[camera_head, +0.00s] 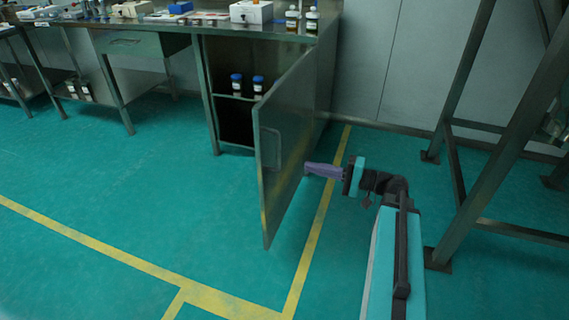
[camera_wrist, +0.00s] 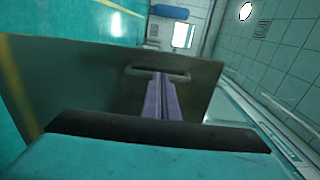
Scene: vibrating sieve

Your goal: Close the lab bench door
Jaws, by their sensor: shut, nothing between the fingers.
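The lab bench door (camera_head: 285,150) is a metal panel hinged on the right side of the bench cabinet (camera_head: 232,123). It stands wide open, swung out into the room. My gripper (camera_head: 308,168) is shut and empty, with its purple fingers pointing left at the door's right-hand face. The fingertips are at or very near the panel; I cannot tell if they touch. In the wrist view the fingers (camera_wrist: 163,85) reach toward the door panel (camera_wrist: 90,85), just below a handle-like bar (camera_wrist: 158,71).
Jars with blue lids (camera_head: 237,84) stand on a shelf inside the cabinet. Bottles and boxes stand on the bench top (camera_head: 210,22). A metal frame (camera_head: 480,120) stands close to the right of my arm. The green floor left of the door is clear.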

